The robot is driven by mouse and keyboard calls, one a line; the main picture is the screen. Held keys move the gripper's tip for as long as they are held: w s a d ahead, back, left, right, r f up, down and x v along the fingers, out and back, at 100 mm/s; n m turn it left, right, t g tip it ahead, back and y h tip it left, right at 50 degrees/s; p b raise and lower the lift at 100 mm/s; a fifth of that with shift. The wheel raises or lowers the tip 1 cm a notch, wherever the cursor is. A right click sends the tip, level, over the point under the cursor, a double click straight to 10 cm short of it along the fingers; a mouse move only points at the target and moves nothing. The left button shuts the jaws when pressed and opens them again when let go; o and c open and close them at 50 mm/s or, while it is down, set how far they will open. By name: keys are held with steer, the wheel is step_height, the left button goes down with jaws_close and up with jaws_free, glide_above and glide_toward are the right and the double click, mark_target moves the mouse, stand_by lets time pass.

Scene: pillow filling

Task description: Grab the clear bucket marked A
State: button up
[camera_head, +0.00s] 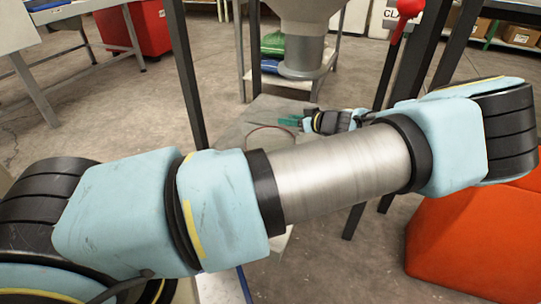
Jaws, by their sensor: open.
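My arm crosses the whole view and hides much of the place behind it. My gripper (288,121), with green fingers, points left above a grey tabletop (238,120); it is small in the view and open. Just below and left of it, a thin dark-red round rim (254,129) shows, partly cut off by my arm. It may be the top of the clear bucket, but I see no letter A and cannot be sure. I see nothing between the fingers. Whether the gripper touches the rim I cannot tell.
Dark upright posts (190,75) frame the table. An orange-red block (470,245) stands at lower right, a red bin (150,28) at upper left. Concrete floor is open at left.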

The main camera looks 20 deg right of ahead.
steer(key=shift+c, duration=0.2)
jaws_close()
stand_by(1.1)
